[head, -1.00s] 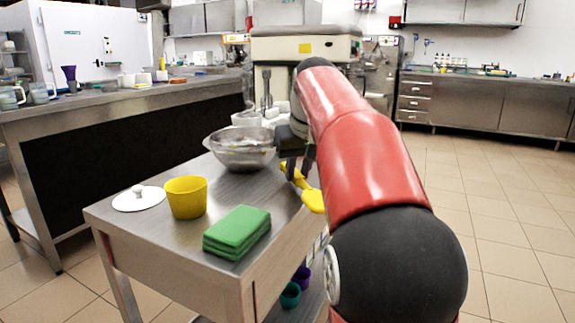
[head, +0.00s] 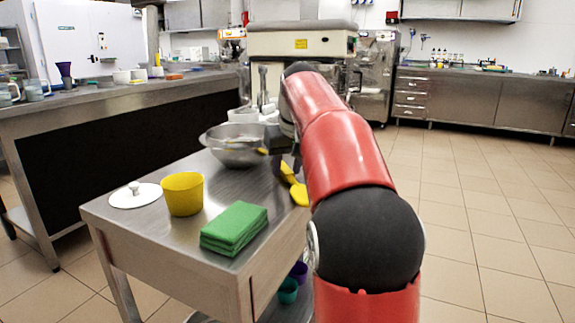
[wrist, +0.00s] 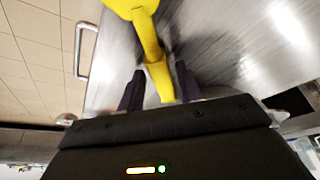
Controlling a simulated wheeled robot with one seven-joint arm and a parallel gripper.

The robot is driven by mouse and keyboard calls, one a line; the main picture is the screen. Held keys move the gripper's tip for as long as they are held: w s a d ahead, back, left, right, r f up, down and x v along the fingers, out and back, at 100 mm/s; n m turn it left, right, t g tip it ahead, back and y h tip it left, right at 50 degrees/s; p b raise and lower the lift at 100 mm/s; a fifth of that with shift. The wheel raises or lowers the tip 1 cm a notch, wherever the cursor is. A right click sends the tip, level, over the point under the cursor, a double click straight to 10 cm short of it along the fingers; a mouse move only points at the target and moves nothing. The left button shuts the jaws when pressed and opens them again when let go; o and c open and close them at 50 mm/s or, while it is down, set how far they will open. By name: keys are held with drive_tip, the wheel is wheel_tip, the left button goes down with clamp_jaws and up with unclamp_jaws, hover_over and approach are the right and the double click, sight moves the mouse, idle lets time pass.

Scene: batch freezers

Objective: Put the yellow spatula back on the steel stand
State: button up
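The yellow spatula (head: 300,194) is at the right edge of the steel stand (head: 150,245) in the head view, its broad end toward me. In the wrist view the spatula (wrist: 151,40) has its handle running between the two dark fingers of my gripper (wrist: 160,90), which look closed on it. The steel stand's top (wrist: 225,45) shows beneath, with a dark shadow beside the handle. The spatula's height above the top is hard to tell. In the head view my red arm hides part of my gripper (head: 284,150).
On the stand are a metal bowl (head: 235,155), a yellow cup (head: 182,194), green folded cloths (head: 234,228) and a white lid (head: 135,196). Small cups (head: 288,290) sit on its lower shelf. A large machine (head: 300,42) stands behind. Tiled floor lies open at right.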

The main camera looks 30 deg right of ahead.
sight(294, 180)
drive_tip(key=shift+o, duration=0.5)
drive_tip(key=shift+r, duration=0.1)
drive_tip(key=shift+r, duration=0.25)
drive_tip(key=p+v, duration=0.3)
drive_tip(key=v, duration=0.8)
drive_tip(key=shift+r, duration=0.25)
drive_tip(key=shift+s, duration=0.2)
